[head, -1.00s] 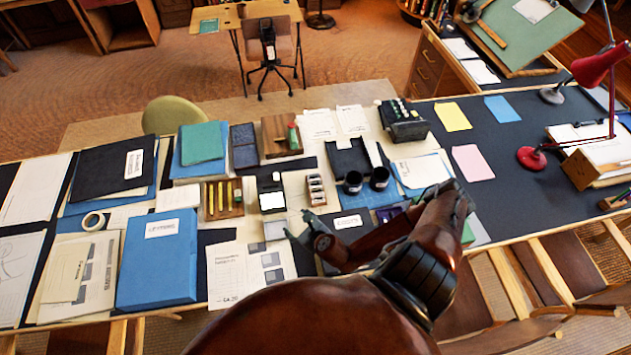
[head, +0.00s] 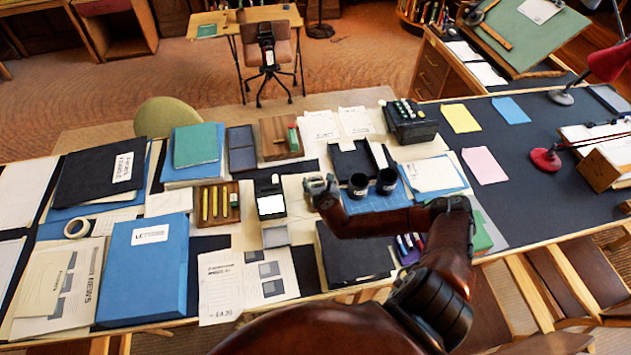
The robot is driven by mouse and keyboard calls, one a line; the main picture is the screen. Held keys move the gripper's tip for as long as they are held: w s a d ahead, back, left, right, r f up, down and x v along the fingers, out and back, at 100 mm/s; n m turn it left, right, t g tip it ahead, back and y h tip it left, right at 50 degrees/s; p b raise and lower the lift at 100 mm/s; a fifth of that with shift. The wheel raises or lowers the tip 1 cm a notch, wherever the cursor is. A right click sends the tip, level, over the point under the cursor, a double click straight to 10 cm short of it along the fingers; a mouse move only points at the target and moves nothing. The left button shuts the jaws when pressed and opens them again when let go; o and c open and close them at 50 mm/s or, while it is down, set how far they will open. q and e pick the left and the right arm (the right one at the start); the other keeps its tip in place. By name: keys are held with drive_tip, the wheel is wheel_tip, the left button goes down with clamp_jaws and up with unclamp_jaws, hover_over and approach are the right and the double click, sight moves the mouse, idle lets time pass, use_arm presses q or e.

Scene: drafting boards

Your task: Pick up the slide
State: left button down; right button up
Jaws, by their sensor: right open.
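My right gripper (head: 319,189) is open over the middle of the desk. It is at a small rack of pale items (head: 315,183), which it largely covers. I cannot make out a slide for certain; the small pale items in this rack could be slides. I cannot tell whether the fingers touch them. The black device with a white face (head: 270,200) stands just left of the gripper, and two black cups (head: 358,185) stand just right of it. My left gripper is not in view.
A wooden tray with yellow sticks (head: 218,204) and a blue folder (head: 150,265) lie to the left. A black folder (head: 350,255) lies under my right forearm. The dark desk top (head: 520,190) has free room there.

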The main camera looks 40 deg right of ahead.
sight(316, 176)
drive_tip(key=x, duration=0.4)
drive_tip(key=shift+b, duration=0.3)
drive_tip(key=shift+s, duration=0.1)
drive_tip(key=shift+c, duration=0.5)
drive_tip(key=c, duration=0.7)
drive_tip(key=shift+c, duration=0.2)
